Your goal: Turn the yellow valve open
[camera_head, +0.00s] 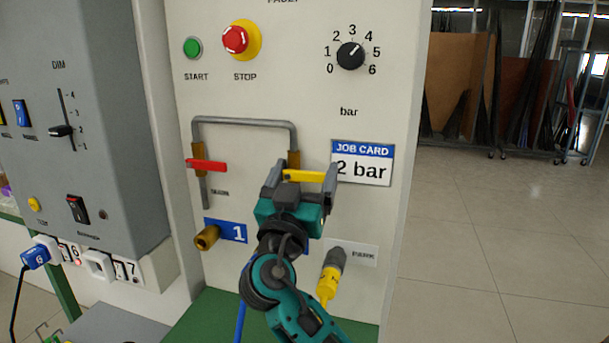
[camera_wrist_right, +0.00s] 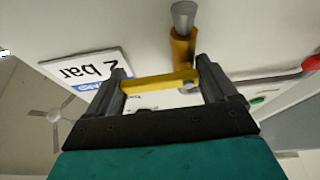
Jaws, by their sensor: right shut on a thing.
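The yellow valve handle (camera_head: 304,176) lies roughly level on the right-hand leg of the grey pipe, on a brass body (camera_head: 293,158). My right gripper (camera_head: 302,182) is shut on the handle, with one finger at each end. In the right wrist view the yellow handle (camera_wrist_right: 160,82) spans between the two fingers (camera_wrist_right: 162,85), beside the brass body (camera_wrist_right: 182,48). The red valve handle (camera_head: 207,165) on the left-hand leg also lies level and is free. My left gripper is not in view.
The job card reading 2 bar (camera_head: 362,163) is just right of my gripper. A yellow-and-grey connector (camera_head: 330,275) sits at the park spot below. A brass outlet (camera_head: 207,238) sticks out beside label 1. A pressure dial (camera_head: 350,55) and stop button (camera_head: 238,39) are above.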

